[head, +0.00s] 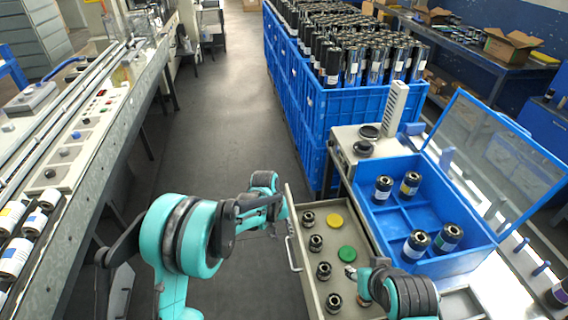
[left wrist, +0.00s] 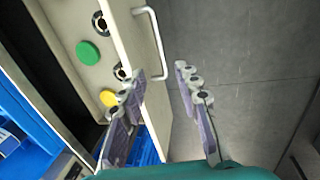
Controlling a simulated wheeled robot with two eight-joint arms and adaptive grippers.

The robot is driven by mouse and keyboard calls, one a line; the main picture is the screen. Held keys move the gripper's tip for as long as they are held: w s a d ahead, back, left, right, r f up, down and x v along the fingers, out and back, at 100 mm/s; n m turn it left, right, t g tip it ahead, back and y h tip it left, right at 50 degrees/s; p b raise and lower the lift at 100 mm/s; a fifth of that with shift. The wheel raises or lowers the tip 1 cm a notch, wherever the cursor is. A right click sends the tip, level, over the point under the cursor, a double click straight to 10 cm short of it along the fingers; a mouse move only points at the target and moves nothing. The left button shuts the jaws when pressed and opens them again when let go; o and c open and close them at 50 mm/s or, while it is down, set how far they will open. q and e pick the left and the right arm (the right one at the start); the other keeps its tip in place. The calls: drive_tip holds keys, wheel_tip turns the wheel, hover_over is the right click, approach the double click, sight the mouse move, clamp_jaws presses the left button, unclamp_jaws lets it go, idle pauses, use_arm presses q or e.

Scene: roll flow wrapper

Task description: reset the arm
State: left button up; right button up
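My left arm reaches in from the left in the head view, and my left gripper (head: 277,207) is beside the front wall of an open grey drawer (head: 291,222). In the left wrist view my left gripper (left wrist: 162,108) is open with nothing held. One finger overlaps the drawer's front wall (left wrist: 128,50) and the other shows over the floor. Contact cannot be told. The drawer handle (left wrist: 156,42) is ahead of the fingers. My right gripper (head: 352,272) is over the drawer's right side at the bottom of the head view; its fingers are too small to judge.
The drawer holds a yellow disc (head: 335,220), a green disc (head: 347,253) and several dark rolls (head: 316,243). A blue bin (head: 399,212) with several rolls and a raised clear lid (head: 484,150) stands right. Blue crates (head: 300,101) stand behind. The aisle floor (head: 222,120) is clear.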

use_arm(q)
drive_tip(key=s+a+r+m+t, duration=0.1)
drive_tip(key=s+a+r+t, duration=0.1)
drive_tip(key=s+a+r, duration=0.45)
drive_tip(key=s+a+r+t, duration=0.1)
drive_tip(key=s+a+r, duration=0.2)
drive_tip(key=r, duration=0.6)
drive_tip(key=s+a+r+m+t+y, duration=0.1)
drive_tip(key=s+a, duration=0.5)
drive_tip(key=s, duration=0.8)
drive_tip(key=r+t+y, duration=0.1)
drive_tip(key=t, duration=0.1)
drive_tip(key=shift+a+r+t, duration=0.2)
drive_tip(key=shift+a+t, duration=0.05)
drive_tip(key=shift+t, duration=0.15)
